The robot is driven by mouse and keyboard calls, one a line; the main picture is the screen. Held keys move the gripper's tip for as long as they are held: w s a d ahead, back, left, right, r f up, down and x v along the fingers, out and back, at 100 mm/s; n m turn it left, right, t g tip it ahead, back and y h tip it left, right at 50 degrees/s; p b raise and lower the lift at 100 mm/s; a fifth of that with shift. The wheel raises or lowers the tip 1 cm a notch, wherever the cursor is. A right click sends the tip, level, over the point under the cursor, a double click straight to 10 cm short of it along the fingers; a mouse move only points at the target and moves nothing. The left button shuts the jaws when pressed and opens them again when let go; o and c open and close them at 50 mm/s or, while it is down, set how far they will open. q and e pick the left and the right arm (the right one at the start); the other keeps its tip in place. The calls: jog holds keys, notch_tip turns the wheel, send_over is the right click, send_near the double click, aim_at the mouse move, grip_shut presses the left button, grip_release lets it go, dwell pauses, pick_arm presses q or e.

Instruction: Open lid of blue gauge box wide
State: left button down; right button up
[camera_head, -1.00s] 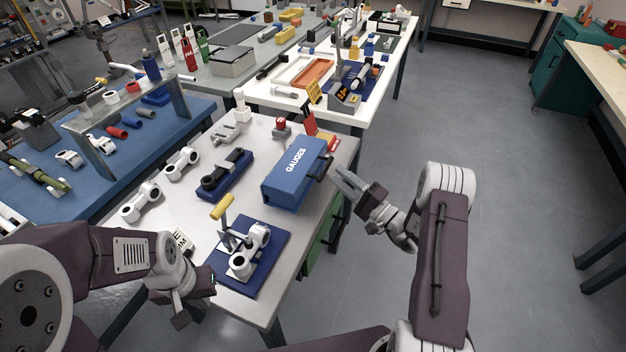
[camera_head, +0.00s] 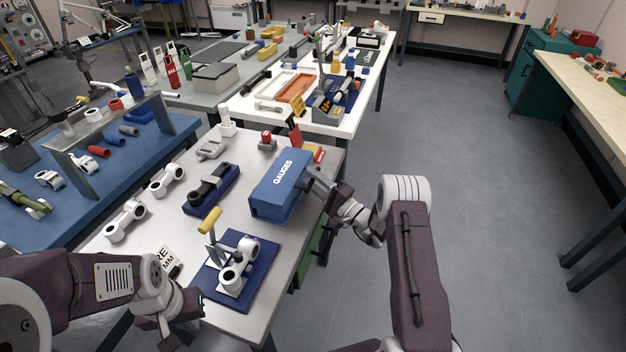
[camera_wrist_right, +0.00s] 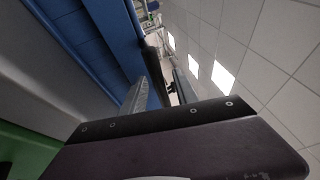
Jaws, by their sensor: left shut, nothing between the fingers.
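The blue gauge box (camera_head: 277,196), with "GAUGES" in white on its lid (camera_head: 290,165), sits shut on the light-topped table. My right gripper (camera_head: 312,180) is at the box's right side, partly hidden by my own wrist. In the right wrist view the blue box wall (camera_wrist_right: 116,35) fills the upper left, and the two fingers (camera_wrist_right: 160,88) stand apart. A dark handle (camera_wrist_right: 155,60) on the box lies at the gap between the fingertips; I cannot tell whether they touch it. My left gripper (camera_head: 165,332) is shut and empty at the lower left, off the table's front edge.
A blue fixture plate (camera_head: 212,290) with a yellow-handled clamp and white part stands in front of the box. A dark blue tray (camera_head: 213,205) lies left of it, with white links (camera_head: 167,180) beyond. Floor at right is clear.

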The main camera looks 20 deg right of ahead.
grip_shut()
dwell(1.4)
